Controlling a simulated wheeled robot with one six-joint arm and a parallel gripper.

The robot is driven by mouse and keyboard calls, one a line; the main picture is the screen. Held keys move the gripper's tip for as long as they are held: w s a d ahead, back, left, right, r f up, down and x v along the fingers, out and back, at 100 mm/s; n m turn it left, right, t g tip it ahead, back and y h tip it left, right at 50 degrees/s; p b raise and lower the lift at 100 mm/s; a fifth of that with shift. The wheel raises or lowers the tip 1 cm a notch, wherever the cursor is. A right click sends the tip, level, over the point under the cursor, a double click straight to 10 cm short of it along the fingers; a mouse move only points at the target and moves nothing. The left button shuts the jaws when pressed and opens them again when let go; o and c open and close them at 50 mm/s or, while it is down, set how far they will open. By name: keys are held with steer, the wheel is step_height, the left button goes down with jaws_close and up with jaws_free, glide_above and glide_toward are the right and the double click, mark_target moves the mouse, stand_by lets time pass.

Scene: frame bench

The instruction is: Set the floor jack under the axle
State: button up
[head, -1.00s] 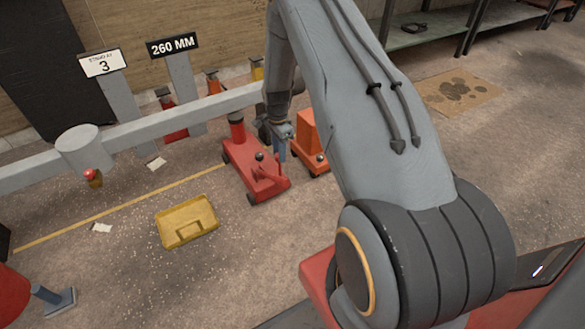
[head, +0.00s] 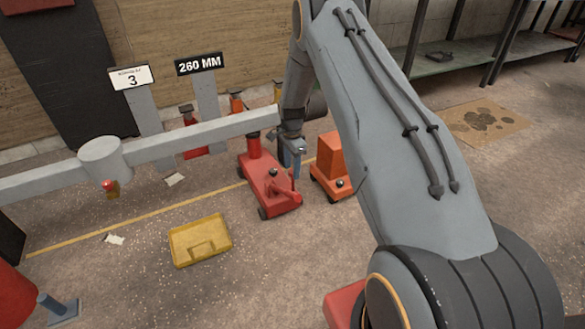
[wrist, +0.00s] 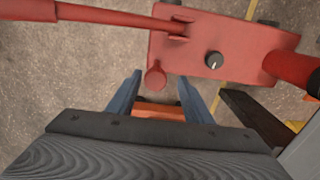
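The red floor jack (head: 268,187) stands on the floor, its upright post (head: 253,147) just below the lower edge of the grey axle (head: 195,139) in the head view. Whether the post touches the axle I cannot tell.
The orange wheeled unit (head: 329,165) stands close to the jack's right. A yellow case (head: 200,241) lies in front. Signs "3" (head: 131,78) and "260 MM" (head: 198,64) stand behind the axle, as do several small stands. Shelving (head: 455,60) is at the back right. Open floor lies right of the case.

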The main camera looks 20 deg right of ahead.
step_height(320, 180, up, 8)
steer(key=p, duration=0.2)
steer(key=shift+f+p, duration=0.1)
steer(key=shift+p, duration=0.3)
